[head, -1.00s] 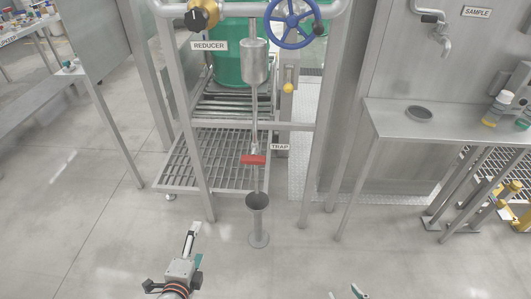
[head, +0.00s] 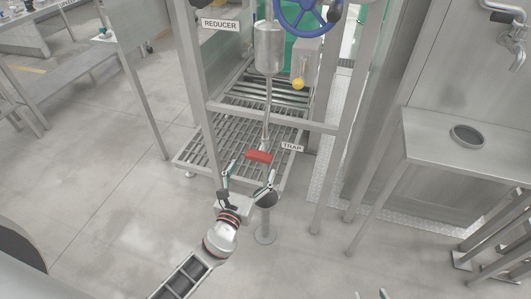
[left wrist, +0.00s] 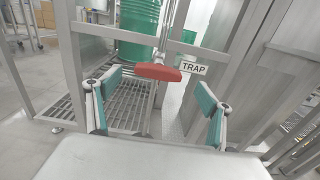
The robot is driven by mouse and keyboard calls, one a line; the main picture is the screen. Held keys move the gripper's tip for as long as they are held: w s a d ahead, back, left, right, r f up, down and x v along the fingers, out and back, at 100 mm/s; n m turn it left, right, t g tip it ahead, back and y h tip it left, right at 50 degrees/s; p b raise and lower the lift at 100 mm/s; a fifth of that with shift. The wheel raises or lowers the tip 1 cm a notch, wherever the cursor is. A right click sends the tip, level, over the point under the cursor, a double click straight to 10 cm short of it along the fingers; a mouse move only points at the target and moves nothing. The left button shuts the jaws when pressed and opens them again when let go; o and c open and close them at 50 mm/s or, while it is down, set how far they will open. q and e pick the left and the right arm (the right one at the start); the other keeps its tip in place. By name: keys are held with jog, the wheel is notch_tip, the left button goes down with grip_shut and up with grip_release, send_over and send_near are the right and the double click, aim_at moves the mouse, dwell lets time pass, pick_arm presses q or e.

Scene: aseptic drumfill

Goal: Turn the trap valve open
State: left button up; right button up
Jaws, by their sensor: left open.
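The trap valve's red handle (head: 258,156) sits crosswise on the thin vertical pipe under the steel pot, beside the TRAP label (head: 292,147). It also shows in the left wrist view (left wrist: 158,72), a little left of the TRAP label (left wrist: 194,67). My left gripper (head: 247,176) is open just in front of and below the handle. In the left wrist view its two teal-padded fingers (left wrist: 160,103) stand wide apart, with the handle beyond and between them, apart from both. My right gripper (head: 372,295) shows only as small tips at the bottom edge.
A drain funnel (head: 265,200) on a floor stand is just below the handle, close to my left gripper. Frame posts stand on both sides. The blue handwheel (head: 303,12) and yellow knob (head: 298,84) are above. A steel table (head: 440,140) is at the right.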

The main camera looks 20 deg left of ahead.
aim_at(257, 158)
pick_arm(q)
jog(key=w, duration=0.6)
jog(key=shift+w, duration=0.7)
jog(key=shift+c, duration=0.9)
jog(key=c, duration=1)
jog(key=shift+o, duration=0.2)
pick_arm(e)
jog(key=shift+s+a+f, duration=0.1)
jog(key=shift+s+f, duration=0.1)
jog(key=shift+f, duration=0.05)
